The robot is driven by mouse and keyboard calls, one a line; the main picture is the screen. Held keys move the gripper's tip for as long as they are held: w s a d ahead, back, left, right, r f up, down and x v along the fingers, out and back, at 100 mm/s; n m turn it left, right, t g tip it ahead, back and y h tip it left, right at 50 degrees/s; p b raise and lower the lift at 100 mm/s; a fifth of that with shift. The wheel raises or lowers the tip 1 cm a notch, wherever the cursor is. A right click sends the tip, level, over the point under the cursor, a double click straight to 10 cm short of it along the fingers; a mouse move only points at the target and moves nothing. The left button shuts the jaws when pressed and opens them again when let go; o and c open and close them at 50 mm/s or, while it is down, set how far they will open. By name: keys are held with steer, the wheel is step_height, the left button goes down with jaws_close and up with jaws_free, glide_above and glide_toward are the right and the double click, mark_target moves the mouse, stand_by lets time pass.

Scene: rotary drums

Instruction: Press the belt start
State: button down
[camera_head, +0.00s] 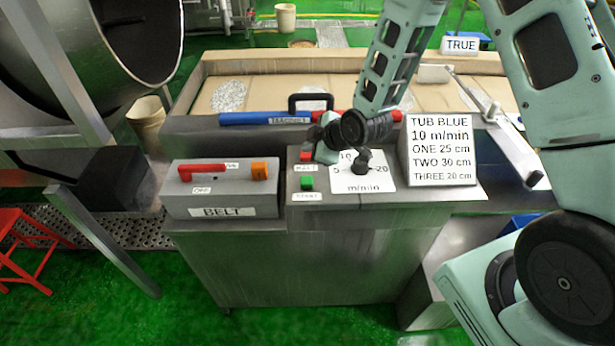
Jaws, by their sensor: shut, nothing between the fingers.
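The green button (307,183) sits on the steel control console, with a small label below it that seems to read START. A red button (306,156) is behind it, above another small label. My gripper (325,154) is shut and empty over the back of the console, just right of the red button. It is apart from the green button, behind it and to its right. Its fingertips are small and partly hidden by the wrist, so I cannot tell whether they touch anything.
A black dial knob (363,162) on a m/min scale stands right of the buttons. A sign (438,150) reads TUB BLUE, 10 m/min. Left is a grey BELT box (222,196) with a red lever (201,171) and an orange block. The belt trough (255,92) lies behind.

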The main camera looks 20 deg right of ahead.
steer(key=shift+f, duration=0.15)
steer(key=b, duration=0.5)
glide_above(310, 182)
step_height(310, 182, down, 8)
steer(key=shift+r, duration=0.15)
steer(key=shift+f+b, duration=0.4)
steer(key=shift+f, duration=0.05)
steer(key=shift+f, duration=0.1)
stand_by(1.5)
steer(key=shift+f+b, duration=0.3)
steer(key=shift+b, duration=0.25)
steer(key=shift+f+b, duration=0.5)
steer(key=shift+b, duration=0.05)
stand_by(0.5)
steer(key=shift+r, duration=0.15)
steer(key=shift+r+p, duration=0.55)
steer(key=shift+r, duration=0.25)
